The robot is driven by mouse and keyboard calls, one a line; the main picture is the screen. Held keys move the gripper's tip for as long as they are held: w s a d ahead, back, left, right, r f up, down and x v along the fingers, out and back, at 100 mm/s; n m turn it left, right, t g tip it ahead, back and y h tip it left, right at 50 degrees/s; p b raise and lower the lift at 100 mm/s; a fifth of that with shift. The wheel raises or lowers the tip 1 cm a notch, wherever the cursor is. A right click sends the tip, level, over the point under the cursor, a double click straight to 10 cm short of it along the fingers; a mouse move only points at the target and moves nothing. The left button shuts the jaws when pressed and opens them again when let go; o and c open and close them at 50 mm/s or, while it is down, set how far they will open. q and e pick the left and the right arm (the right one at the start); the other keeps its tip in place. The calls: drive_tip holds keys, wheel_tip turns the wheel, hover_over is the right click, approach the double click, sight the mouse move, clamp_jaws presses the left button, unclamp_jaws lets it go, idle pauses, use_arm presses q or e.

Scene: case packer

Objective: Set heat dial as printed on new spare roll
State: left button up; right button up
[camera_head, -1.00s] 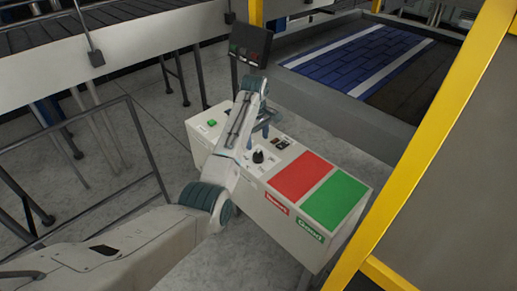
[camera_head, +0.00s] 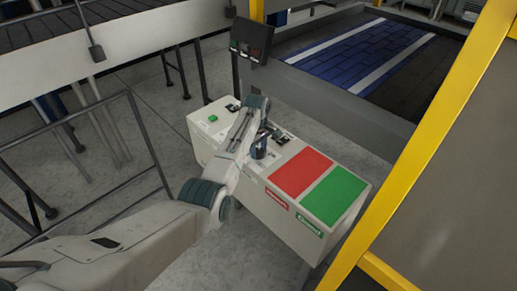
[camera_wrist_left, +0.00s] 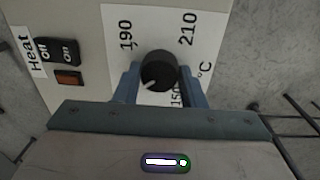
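The heat dial (camera_wrist_left: 158,70) is a round black knob on a white plate marked 190, 210, 150 and °C in the left wrist view. Its white mark points to the lower left of that picture; any print there is hidden by my gripper. My left gripper (camera_wrist_left: 159,78) has its blue fingers apart, one on each side of the dial. I cannot tell whether they touch it. In the head view the left gripper (camera_head: 262,150) is over the control box top and covers the dial. The right gripper and any spare roll are not in view.
The white control box (camera_head: 280,225) carries a red panel (camera_head: 301,173), a green panel (camera_head: 335,195) and a green button (camera_head: 212,118). The Heat switch (camera_wrist_left: 64,51) is beside the dial plate. A small screen (camera_head: 250,40) stands behind. A yellow frame (camera_head: 425,145) rises at right.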

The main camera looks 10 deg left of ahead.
use_arm(q)
drive_tip(key=shift+r+m, duration=0.1)
drive_tip(key=shift+m, duration=0.2)
drive_tip(key=shift+c, duration=0.4)
drive_tip(key=shift+r+m+p, duration=0.1)
drive_tip(key=shift+m+p, duration=0.55)
drive_tip(key=shift+m, duration=0.35)
drive_tip(key=m+p, duration=0.1)
drive_tip(key=m, duration=0.3)
drive_tip(key=shift+w+m, duration=0.1)
drive_tip(key=shift+m, duration=0.2)
drive_tip(key=m, duration=0.4)
drive_tip(key=shift+p, duration=0.3)
drive_tip(key=shift+w+m+g, duration=0.1)
drive_tip(key=shift+m+g, duration=0.2)
drive_tip(key=shift+m, duration=2)
drive_tip(key=o, duration=1)
